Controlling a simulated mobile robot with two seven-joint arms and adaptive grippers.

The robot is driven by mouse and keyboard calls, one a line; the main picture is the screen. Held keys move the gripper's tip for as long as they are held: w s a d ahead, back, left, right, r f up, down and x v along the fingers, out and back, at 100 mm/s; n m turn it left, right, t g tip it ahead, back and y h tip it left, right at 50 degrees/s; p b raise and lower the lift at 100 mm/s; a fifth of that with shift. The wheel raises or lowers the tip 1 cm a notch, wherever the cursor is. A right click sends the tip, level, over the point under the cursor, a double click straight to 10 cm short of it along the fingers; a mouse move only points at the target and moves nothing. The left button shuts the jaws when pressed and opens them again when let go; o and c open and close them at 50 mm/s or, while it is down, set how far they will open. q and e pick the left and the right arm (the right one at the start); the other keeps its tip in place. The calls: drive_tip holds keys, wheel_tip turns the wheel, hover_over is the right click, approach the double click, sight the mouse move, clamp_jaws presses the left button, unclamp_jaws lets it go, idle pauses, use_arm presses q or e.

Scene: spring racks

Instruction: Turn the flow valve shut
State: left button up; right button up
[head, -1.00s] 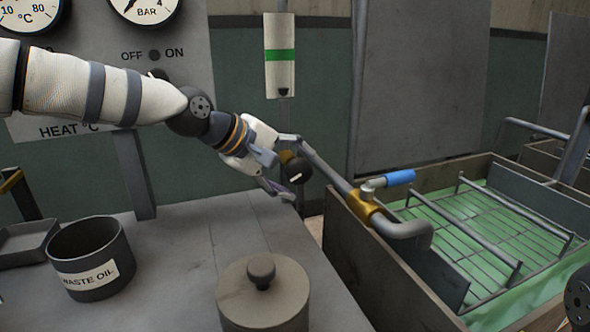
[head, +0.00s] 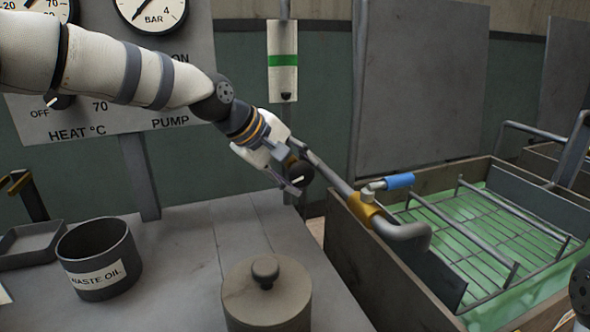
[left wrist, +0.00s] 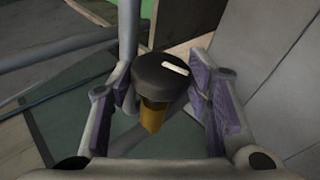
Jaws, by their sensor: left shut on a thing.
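The flow valve is a round black knob (head: 300,174) with a white pointer mark, beside the grey pipe. In the left wrist view the knob (left wrist: 162,76) sits on a brass-coloured body (left wrist: 152,115). My left gripper (head: 292,168) is at the knob, with its fingers on either side of it and closed on it. In the left wrist view the purple finger pads of my left gripper (left wrist: 162,98) flank the knob. Part of the knob is hidden by the gripper in the head view. My right gripper is not in view.
A blue-handled brass valve (head: 367,208) sits on the pipe at the tank (head: 400,290) with green liquid. A lidded pot (head: 265,295) and a waste oil tin (head: 98,262) stand on the bench. A gauge panel (head: 170,70) is behind my left arm.

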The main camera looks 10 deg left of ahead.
use_arm(q)
drive_tip(key=shift+r, duration=0.25)
drive_tip(key=shift+w+d+f+g+y, duration=0.15)
drive_tip(key=shift+g+y, duration=0.45)
drive_tip(key=shift+y, duration=0.3)
drive_tip(key=shift+d+f+m+g+y+b, duration=0.1)
drive_tip(key=shift+m+g+y+b, duration=0.2)
drive_tip(key=shift+g+y, duration=0.6)
drive_tip(key=shift+y, duration=0.3)
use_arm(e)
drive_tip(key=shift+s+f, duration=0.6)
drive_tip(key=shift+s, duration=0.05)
use_arm(q)
drive_tip(key=o, duration=1.2)
drive_tip(key=shift+c, duration=0.2)
